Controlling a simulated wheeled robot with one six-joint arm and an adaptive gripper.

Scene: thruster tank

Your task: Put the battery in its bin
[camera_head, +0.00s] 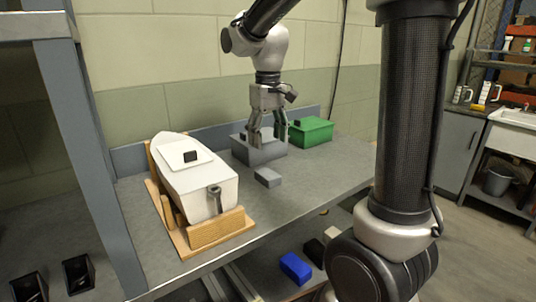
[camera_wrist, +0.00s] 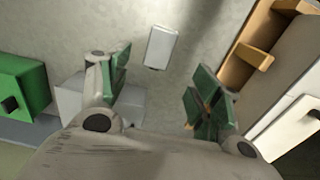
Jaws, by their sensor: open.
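A small light-grey block (camera_head: 268,177), which may be the battery, lies on the grey bench top. It also shows in the wrist view (camera_wrist: 161,47), between and beyond the fingers, apart from them. My gripper (camera_head: 267,140) hangs over the bench, fingers down and apart, with nothing between them; it shows in the wrist view (camera_wrist: 162,92) too. Behind the fingers stands a larger grey box (camera_head: 240,152) with a small black piece on it, partly hidden. Beside it is a green box (camera_head: 318,132) with a black piece on top. I cannot tell which is the battery's bin.
A white model boat (camera_head: 195,185) with a white hatch sits in a wooden cradle (camera_head: 220,228) on the left of the bench. A blue block (camera_head: 296,268) lies on the lower shelf. A grey post (camera_head: 82,140) rises at the left. The bench's front right is clear.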

